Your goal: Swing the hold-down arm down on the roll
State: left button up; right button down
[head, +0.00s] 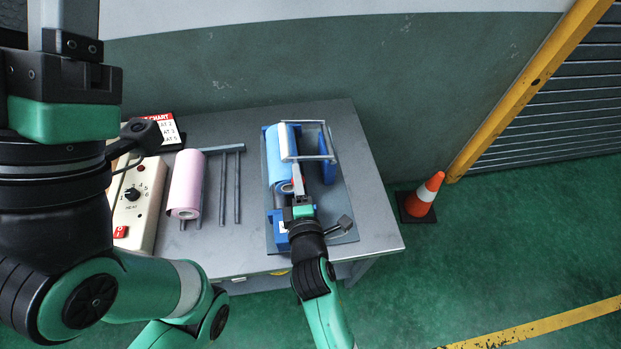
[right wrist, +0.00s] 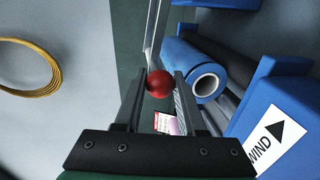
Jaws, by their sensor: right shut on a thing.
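The film tower's blue roll (head: 278,155) lies in its blue-sided holder on a grey base plate (head: 346,205). It also shows with its pale core in the right wrist view (right wrist: 207,82). The hold-down arm, a silver bar frame (head: 306,158), spans from above the roll to the right; whether it touches the roll I cannot tell. My right gripper (head: 299,194) is shut on the arm's red ball knob (right wrist: 159,83) near the roll's front end. My left gripper (head: 66,25) is partly in view at the upper left; its fingertips are out of frame.
A pink roll (head: 185,182) and grey rods (head: 237,190) lie left of the tower. A cream heat-control box (head: 139,200) and a chart card (head: 160,124) stand further left. An orange cone (head: 423,194) is on the floor at right. The table's right strip (head: 368,195) is clear.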

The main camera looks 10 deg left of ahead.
dwell(0.3)
jog(key=c, duration=0.5)
grip_release()
jog(key=shift+s+d+r, duration=0.1)
jog(key=shift+s+r, duration=0.05)
jog(key=shift+s, duration=0.15)
jog(key=p+v, duration=0.4)
jog(key=v, duration=0.7)
